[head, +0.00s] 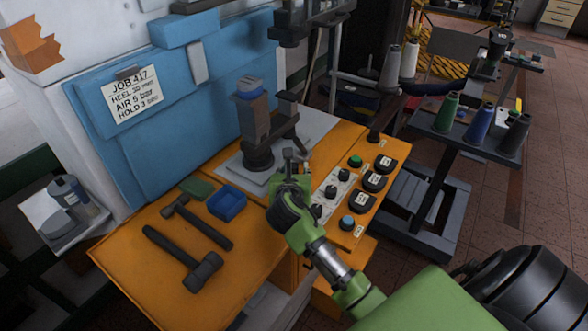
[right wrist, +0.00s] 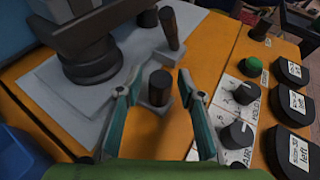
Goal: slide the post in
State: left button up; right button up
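My right gripper (right wrist: 158,92) is open over the orange bench; it also shows in the head view (head: 291,180). Its two teal fingers stand on either side of a short dark upright post (right wrist: 160,86) on a small grey block (right wrist: 156,104). From this angle I cannot tell whether either finger touches the post. A second, taller dark post (right wrist: 171,30) stands just beyond it at the grey plate (right wrist: 60,92). The machine's round dark foot (right wrist: 92,60) is on that plate to the left. My left gripper is not in view.
Knobs (right wrist: 238,134) and a green button (right wrist: 253,67) lie close to the right of my right gripper. A blue tray (head: 227,203), two hammers (head: 203,270) and a green pad (head: 197,188) occupy the bench's left. A thread stand (head: 460,133) stands further right.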

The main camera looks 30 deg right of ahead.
aim_at(308, 154)
grip_shut()
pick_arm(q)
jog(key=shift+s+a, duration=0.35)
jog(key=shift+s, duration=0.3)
